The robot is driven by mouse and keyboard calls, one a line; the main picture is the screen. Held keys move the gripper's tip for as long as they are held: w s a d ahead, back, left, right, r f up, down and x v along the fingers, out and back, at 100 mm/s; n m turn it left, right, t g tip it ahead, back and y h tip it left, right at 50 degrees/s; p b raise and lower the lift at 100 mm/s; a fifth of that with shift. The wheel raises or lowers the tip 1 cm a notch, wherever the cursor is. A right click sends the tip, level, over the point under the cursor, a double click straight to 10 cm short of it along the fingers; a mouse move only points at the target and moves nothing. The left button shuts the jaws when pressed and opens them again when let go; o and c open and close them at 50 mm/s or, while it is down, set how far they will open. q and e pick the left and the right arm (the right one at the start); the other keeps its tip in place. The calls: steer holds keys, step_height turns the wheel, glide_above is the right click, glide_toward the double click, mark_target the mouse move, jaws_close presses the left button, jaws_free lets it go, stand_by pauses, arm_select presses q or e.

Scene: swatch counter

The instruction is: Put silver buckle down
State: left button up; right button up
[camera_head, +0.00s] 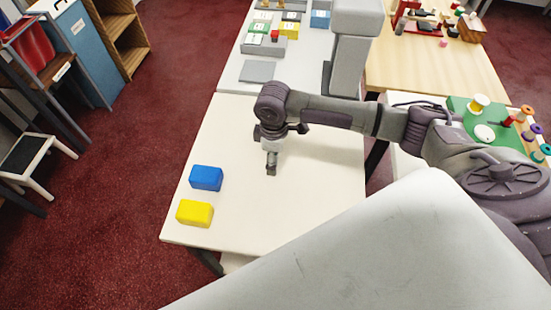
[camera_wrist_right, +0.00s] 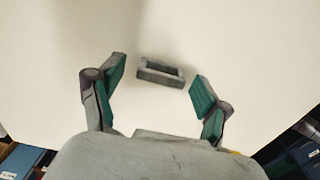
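The silver buckle (camera_wrist_right: 160,79), a small grey rectangular frame, shows in the right wrist view against the pale table top. It lies between and slightly beyond the two green-padded fingers of my right gripper (camera_wrist_right: 158,86). The fingers are spread wide, with a gap on each side of the buckle, and neither touches it. In the head view my right gripper (camera_head: 271,163) points down over the middle of the cream table (camera_head: 315,190). The buckle cannot be clearly told from the fingertips there. My left gripper is not in view.
A blue block (camera_head: 206,178) and a yellow block (camera_head: 194,213) stand at the table's left front. A grey pad (camera_head: 258,71) lies on the adjoining counter behind, near several coloured blocks. A green mat (camera_head: 465,104) with spools is at the right. The table around my gripper is clear.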

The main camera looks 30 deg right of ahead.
steer(key=c, duration=0.8)
